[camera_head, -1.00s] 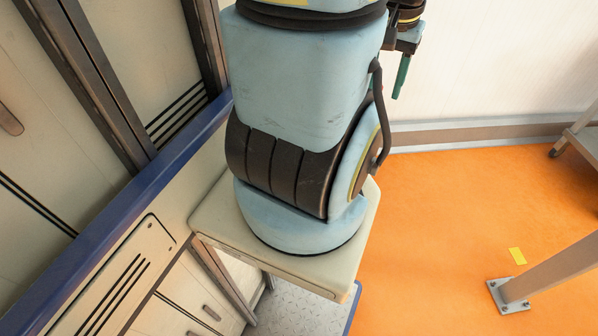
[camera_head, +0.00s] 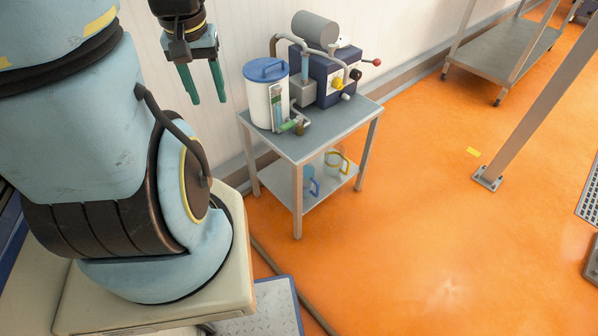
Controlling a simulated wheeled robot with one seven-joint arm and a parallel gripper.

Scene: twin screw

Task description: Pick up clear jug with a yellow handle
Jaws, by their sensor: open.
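The clear jug with a yellow handle (camera_head: 335,162) stands on the lower shelf of a small grey metal table, under the tabletop and toward its right side. It is small in the picture. My gripper (camera_head: 208,99) hangs at the upper left with its two green fingers apart and pointing down. It is open and empty, up and to the left of the table and well apart from the jug.
A jug with a blue handle (camera_head: 311,184) stands left of the clear one. The grey table (camera_head: 331,137) bears a white canister with a blue lid (camera_head: 267,95) and a pump-like machine (camera_head: 325,75). A slanted post (camera_head: 540,100) stands right. Orange floor (camera_head: 420,240) is open.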

